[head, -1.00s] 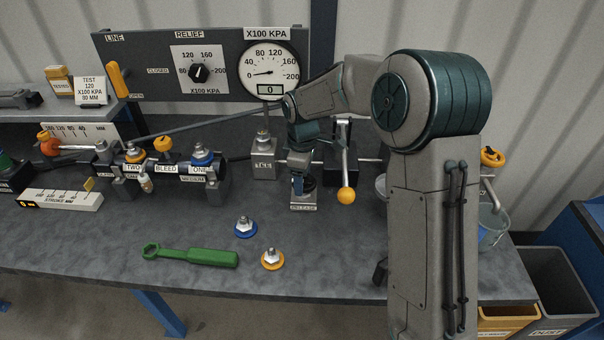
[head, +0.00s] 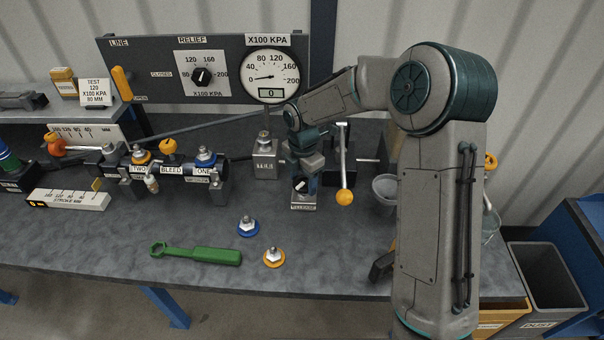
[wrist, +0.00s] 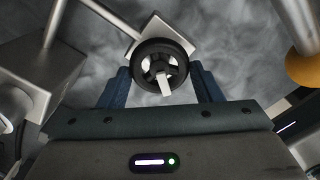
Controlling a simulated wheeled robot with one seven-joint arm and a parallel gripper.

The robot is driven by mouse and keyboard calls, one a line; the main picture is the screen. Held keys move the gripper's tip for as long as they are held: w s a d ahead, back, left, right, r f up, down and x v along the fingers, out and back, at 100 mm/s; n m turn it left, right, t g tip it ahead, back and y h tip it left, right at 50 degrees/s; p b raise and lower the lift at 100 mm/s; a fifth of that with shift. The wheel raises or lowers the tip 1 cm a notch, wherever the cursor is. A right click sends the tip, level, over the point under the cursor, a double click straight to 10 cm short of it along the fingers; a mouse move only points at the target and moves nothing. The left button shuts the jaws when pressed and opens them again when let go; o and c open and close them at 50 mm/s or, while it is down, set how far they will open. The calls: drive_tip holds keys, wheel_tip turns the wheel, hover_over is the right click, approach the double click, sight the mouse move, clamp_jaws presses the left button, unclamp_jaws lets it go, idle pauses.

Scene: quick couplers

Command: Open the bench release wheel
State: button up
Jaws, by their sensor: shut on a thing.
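The bench release wheel is a small black spoked handwheel (wrist: 160,66) with a pale mark, in the wrist view. It sits on a block labelled RELEASE (head: 303,207) in the head view, below my wrist. My gripper (wrist: 163,82) is shut on the wheel, with one dark blue finger on each side of its rim. In the head view my gripper (head: 302,182) points down at the block and partly hides the wheel. The round gauge (head: 270,77) above has its needle low and a readout of 0.
A lever with an orange ball (head: 344,198) stands just right of my gripper. The TEE block (head: 265,160) is just left. A green wrench (head: 196,254), a blue-ringed fitting (head: 248,227) and an orange-ringed fitting (head: 274,257) lie in front on the bench.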

sight(304, 183)
drive_tip(key=n+p, duration=0.2)
drive_tip(key=n, duration=0.1)
drive_tip(key=shift+r+n, duration=0.2)
drive_tip(key=shift+n, duration=0.1)
drive_tip(key=shift+d+f+n+p, duration=0.1)
drive_tip(key=shift+n+p, duration=1)
drive_tip(key=shift+n, duration=0.6)
drive_tip(key=o, duration=1)
drive_tip(key=shift+f, duration=0.1)
wheel_tip(304, 183, up, 14)
drive_tip(key=shift+f+b, duration=0.1)
drive_tip(key=shift+b, duration=0.6)
drive_tip(key=shift+s, duration=0.1)
